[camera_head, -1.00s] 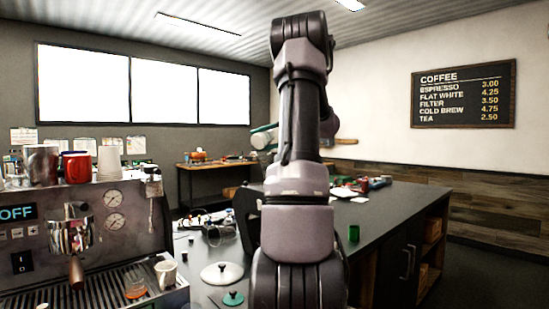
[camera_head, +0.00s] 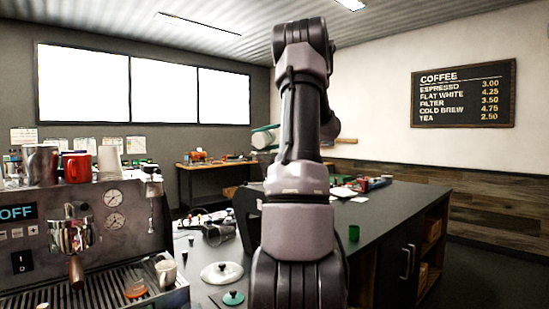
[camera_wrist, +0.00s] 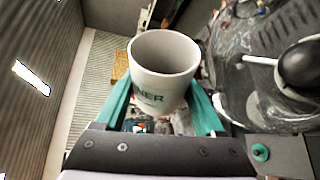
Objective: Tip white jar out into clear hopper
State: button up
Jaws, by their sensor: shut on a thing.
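The white jar (camera_wrist: 163,75) with dark lettering is between the two teal fingers of my gripper (camera_wrist: 160,108) in the wrist view. My gripper is shut on it. Its open mouth faces the wrist camera; the inside looks pale, and I see no contents. In the head view the jar (camera_head: 262,140) shows partly, left of my arm, by a teal finger. A large round see-through vessel, seemingly the clear hopper (camera_wrist: 238,62), is right of the jar in the wrist view, apart from it. My arm seems to hide it in the head view.
A black ball knob (camera_wrist: 299,66) on a pale rod is at the right of the wrist view. The espresso machine (camera_head: 90,235) stands left.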

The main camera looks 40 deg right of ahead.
aim_at(267, 135)
jog(key=shift+w+d+r+m, duration=0.2)
jog(key=shift+d+r+m, duration=0.15)
jog(key=shift+d, duration=0.3)
jog(key=shift+d+r+m+y+p, duration=0.1)
jog(key=shift+r+m+y+p, duration=0.3)
jog(key=shift+m, duration=0.35)
dwell(0.4)
jog(key=shift+w+d+f+m+t+y, duration=0.1)
jog(key=shift+d+f+m+t+y, duration=0.15)
jog(key=shift+f+m+t+y, duration=0.4)
dwell(0.6)
jog(key=shift+w+d+r+m, duration=0.1)
jog(key=shift+d+r+m, duration=0.15)
jog(key=shift+m, duration=0.3)
jog(key=shift+w+d+r+m, duration=0.1)
jog(key=shift+r+m, duration=0.2)
jog(key=shift+m, duration=0.2)
jog(key=shift+w+d+r+m+t+y+p, duration=0.15)
jog(key=shift+d+r+m+t, duration=0.2)
jog(key=shift+m, duration=0.55)
jog(key=shift+d+r+m+t+y+p, duration=0.15)
jog(key=shift+d+m+t, duration=0.25)
jog(key=shift+m, duration=0.5)
dwell(1.6)
